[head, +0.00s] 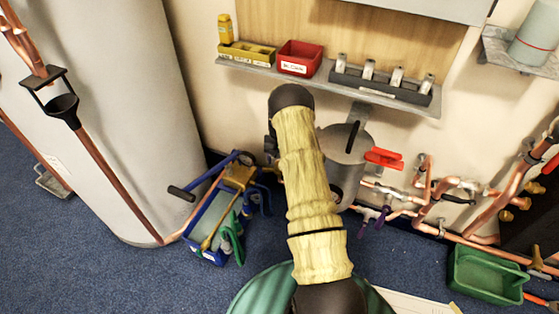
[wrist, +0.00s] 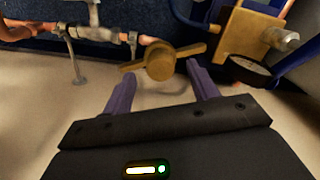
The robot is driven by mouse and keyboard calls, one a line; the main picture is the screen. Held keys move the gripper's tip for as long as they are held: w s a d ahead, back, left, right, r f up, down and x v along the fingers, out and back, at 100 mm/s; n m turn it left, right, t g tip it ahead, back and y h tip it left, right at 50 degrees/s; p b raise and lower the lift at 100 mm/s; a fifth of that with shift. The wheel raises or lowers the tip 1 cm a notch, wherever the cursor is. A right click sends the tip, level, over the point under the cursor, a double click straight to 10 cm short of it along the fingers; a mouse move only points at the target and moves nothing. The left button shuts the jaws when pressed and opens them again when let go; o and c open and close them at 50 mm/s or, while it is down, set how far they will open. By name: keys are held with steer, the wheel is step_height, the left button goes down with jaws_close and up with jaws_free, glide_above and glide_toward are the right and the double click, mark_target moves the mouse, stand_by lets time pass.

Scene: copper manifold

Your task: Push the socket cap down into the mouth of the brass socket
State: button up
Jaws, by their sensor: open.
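My gripper (wrist: 157,74) shows in the wrist view with its two purple fingers apart and nothing clasped between them. Just beyond the fingertips is a round brass-coloured piece (wrist: 160,62) with a wing on each side, lined up with the gap between the fingers. I cannot tell whether this is the socket cap, the brass socket, or the cap over the socket; no open mouth shows. In the head view, my arm covers the middle, and neither my gripper nor the winged piece can be made out.
Copper pipework with valves (wrist: 105,37) runs left of the winged piece. A yellow block (wrist: 245,30) and a dark round part (wrist: 249,71) stand close on the right. A blue tool crate (head: 207,222), a grey canister (head: 345,160) and a green tray (head: 487,275) surround my arm.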

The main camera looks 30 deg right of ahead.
step_height(320, 180, up, 6)
steer(key=shift+f+p, duration=0.25)
steer(key=shift+p, duration=0.6)
